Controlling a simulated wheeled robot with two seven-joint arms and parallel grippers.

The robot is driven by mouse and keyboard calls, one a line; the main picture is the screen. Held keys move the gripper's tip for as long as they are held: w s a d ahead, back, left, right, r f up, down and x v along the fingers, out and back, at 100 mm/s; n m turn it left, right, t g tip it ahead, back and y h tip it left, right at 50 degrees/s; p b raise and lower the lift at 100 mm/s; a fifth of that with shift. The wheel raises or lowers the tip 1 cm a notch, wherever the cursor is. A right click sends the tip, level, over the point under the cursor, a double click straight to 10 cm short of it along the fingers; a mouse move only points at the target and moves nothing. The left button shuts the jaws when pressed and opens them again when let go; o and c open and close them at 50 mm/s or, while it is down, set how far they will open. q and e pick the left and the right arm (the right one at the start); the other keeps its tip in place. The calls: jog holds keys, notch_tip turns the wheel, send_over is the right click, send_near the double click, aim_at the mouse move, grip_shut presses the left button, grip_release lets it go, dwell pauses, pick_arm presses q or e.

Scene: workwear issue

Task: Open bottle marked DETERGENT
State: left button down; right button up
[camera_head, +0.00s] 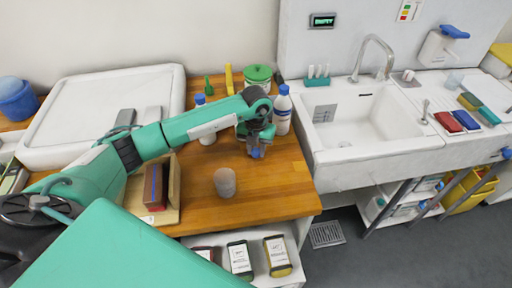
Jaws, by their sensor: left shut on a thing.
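A white bottle with a blue cap (282,113) stands upright on the wooden counter (265,200), just right of my left gripper. A second bottle with a blue cap (201,100) stands further left, partly hidden behind my left arm. I cannot read DETERGENT on either bottle. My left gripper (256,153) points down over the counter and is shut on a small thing. A bluish patch shows at its fingertips, but I cannot make out what it is. My right gripper is not in view.
A grey cylinder (225,182) stands on the counter in front of the gripper. A green-lidded jar (258,74) is behind. A sink (365,120) is to the right.

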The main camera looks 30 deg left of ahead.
pick_arm(q)
jog(key=shift+f, duration=0.35)
jog(key=shift+f, duration=0.1)
jog(key=shift+f+b, duration=0.15)
jog(key=shift+b, duration=0.15)
jog(key=c, duration=1.1)
grip_release()
jog(key=shift+r, duration=0.2)
